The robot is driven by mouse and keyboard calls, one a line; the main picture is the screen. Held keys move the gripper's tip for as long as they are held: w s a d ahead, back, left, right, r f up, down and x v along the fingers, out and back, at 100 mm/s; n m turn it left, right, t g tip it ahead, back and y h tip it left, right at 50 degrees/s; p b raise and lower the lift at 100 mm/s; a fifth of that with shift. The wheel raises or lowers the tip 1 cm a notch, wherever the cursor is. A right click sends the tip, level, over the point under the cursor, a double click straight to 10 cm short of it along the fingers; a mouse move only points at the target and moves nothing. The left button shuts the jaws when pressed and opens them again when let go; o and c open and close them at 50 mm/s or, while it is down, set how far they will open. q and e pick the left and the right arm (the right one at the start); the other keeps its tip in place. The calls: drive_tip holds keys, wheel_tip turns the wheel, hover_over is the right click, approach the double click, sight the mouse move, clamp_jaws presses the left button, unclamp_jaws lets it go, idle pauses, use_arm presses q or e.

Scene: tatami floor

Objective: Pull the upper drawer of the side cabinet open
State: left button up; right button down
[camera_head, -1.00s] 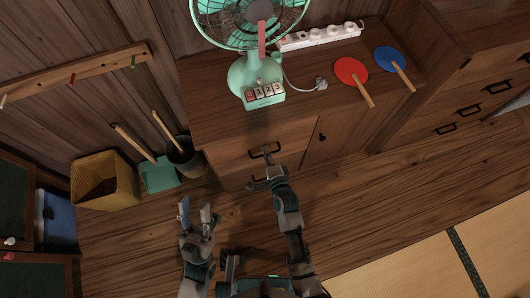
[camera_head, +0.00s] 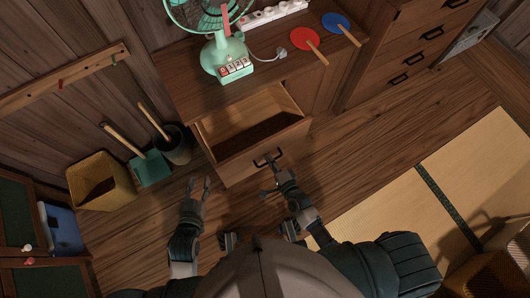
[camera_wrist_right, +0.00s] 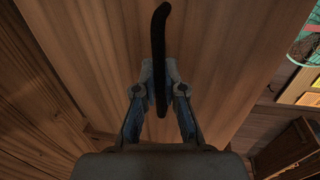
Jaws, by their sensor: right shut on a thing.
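The side cabinet (camera_head: 178,72) stands at the top middle of the head view, with its upper drawer (camera_head: 262,150) pulled well out. The drawer's inside shows and looks empty. My right gripper (camera_head: 268,163) is at the drawer front, shut on the dark bar handle (camera_head: 267,157). In the right wrist view, the handle (camera_wrist_right: 159,50) runs upright between the two fingers of the right gripper (camera_wrist_right: 159,85), in front of the wooden drawer front. My left gripper (camera_head: 199,187) is open and empty, over the floor left of the drawer.
A green fan (camera_head: 222,50), a power strip (camera_head: 272,13), a red paddle (camera_head: 305,39) and a blue paddle (camera_head: 336,22) are on the cabinet top. A bucket (camera_head: 173,146), dustpan (camera_head: 150,169) and yellow bin (camera_head: 97,182) stand left. Floor (camera_head: 350,160) right of the drawer is clear.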

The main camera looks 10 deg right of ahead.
drive_tip(key=shift+s+d+f, duration=0.2)
drive_tip(key=shift+s+d, duration=0.25)
drive_tip(key=shift+s, duration=0.05)
drive_tip(key=c, duration=1.5)
unclamp_jaws()
drive_tip(key=shift+c, duration=0.2)
drive_tip(key=shift+w+a, duration=0.1)
drive_tip(key=shift+a, duration=0.15)
drive_tip(key=shift+r, duration=0.1)
drive_tip(key=v, duration=1.2)
